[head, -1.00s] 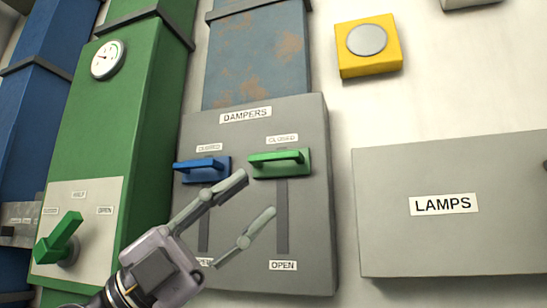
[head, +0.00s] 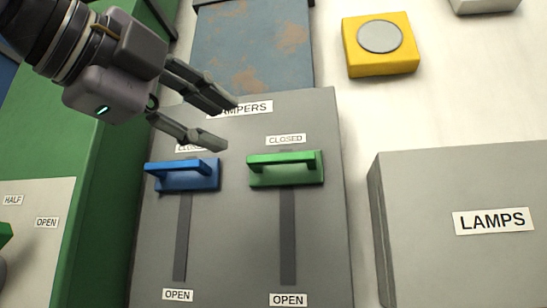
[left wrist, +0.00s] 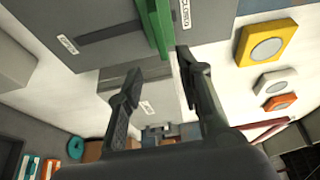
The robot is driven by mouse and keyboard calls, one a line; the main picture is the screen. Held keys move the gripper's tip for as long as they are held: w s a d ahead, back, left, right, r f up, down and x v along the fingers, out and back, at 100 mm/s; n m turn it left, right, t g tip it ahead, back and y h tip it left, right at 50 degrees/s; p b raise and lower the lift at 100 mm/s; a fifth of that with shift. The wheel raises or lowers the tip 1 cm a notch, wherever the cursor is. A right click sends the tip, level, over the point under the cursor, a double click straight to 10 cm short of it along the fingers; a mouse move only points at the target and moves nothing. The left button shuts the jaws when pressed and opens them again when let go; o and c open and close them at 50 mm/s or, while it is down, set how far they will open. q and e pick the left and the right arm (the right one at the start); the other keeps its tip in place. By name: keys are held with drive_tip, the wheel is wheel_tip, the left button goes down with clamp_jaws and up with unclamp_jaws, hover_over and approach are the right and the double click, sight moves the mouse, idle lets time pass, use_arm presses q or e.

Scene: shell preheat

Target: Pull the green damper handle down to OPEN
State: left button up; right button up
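The green damper handle (head: 285,170) is at the top of its slot, just under the CLOSED label (head: 286,139). The OPEN label (head: 288,300) is at the slot's bottom. My left gripper (head: 231,125) is open and empty, up and to the left of the green handle in the head view, its fingers over the DAMPERS sign. In the left wrist view the green handle (left wrist: 155,22) shows at the top, beyond the spread fingertips (left wrist: 157,66) and apart from them. My right gripper is in neither view.
The blue damper handle (head: 184,174) is also at the top of its slot, close below my left fingers. A grey LAMPS box (head: 450,260) juts out at the right. A yellow box with a round grey button (head: 380,38) is above. A green duct (head: 105,190) stands left.

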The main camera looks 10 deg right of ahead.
sight(277, 157)
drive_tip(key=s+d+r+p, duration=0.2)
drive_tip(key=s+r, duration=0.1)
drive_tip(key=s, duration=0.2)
use_arm(q)
drive_tip(key=p+x, duration=0.3)
drive_tip(key=x, duration=0.9)
drive_tip(key=shift+w+d, duration=0.25)
drive_tip(key=shift+w, duration=0.05)
drive_tip(key=shift+p+x, duration=0.65)
drive_tip(key=shift+x, duration=0.4)
drive_tip(key=shift+w+d+f, duration=0.1)
drive_tip(key=shift+w+d, duration=0.15)
drive_tip(key=shift+s, duration=0.1)
drive_tip(key=shift+c, duration=2.7)
clamp_jaws()
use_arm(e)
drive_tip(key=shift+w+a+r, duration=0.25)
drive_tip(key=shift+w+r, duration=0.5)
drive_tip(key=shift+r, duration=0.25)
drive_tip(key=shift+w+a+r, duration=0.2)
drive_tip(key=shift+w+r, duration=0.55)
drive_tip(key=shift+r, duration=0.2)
